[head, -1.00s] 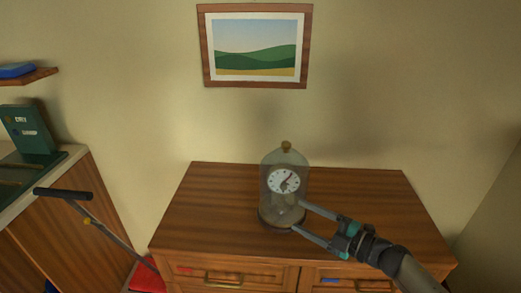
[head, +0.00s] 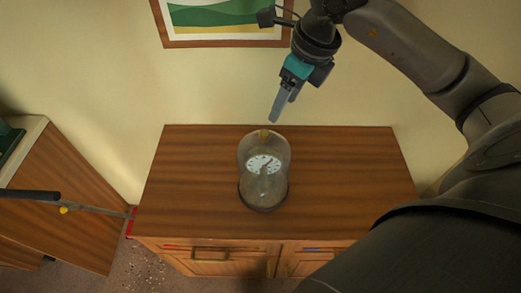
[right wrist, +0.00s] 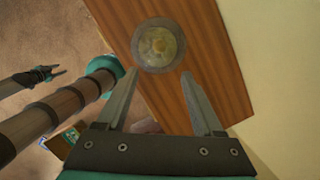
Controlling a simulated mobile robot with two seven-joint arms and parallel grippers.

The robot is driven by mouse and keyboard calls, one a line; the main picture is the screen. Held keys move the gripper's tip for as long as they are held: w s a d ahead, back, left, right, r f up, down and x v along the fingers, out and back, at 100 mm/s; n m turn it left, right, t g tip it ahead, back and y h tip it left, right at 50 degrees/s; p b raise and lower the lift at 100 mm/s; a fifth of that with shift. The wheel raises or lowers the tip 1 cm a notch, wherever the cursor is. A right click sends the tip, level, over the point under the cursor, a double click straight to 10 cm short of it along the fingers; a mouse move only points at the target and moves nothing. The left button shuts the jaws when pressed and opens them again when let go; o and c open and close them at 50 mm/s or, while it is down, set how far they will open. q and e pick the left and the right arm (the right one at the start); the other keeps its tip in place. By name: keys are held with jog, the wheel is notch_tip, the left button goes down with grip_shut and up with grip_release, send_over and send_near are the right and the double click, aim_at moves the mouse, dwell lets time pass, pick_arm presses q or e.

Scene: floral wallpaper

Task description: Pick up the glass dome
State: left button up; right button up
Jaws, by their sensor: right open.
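The glass dome (head: 250,148) stands upright over a clock (head: 264,164) on the wooden dresser top, with a brass knob on its crown. My right gripper (head: 274,119) is open and empty, above and behind the dome in the picture, pointing down. In the right wrist view the dome (right wrist: 158,45) shows from above as a round shape beyond the two spread fingertips, not touched by them. My left gripper (right wrist: 52,72) shows small at the left of the right wrist view, too small to judge its jaws.
The dresser (head: 345,170) is otherwise bare on top. A framed landscape picture (head: 225,25) hangs on the wall behind, near my right arm.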

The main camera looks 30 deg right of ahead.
send_over(265, 133)
jog(key=s+d, duration=0.1)
jog(key=s, duration=0.1)
notch_tip(265, 133, down, 7)
jog(key=shift+s+r, duration=0.1)
jog(key=shift+r, duration=0.1)
jog(key=x, duration=0.2)
jog(key=p+x, duration=0.1)
jog(key=x, duration=0.1)
jog(key=shift+w+a+f, duration=0.15)
jog(key=shift+w+a, duration=0.05)
jog(key=shift+w, duration=0.2)
jog(key=shift+w+f, duration=0.1)
jog(key=shift+f, duration=0.35)
grip_shut()
jog(key=shift+r, duration=0.1)
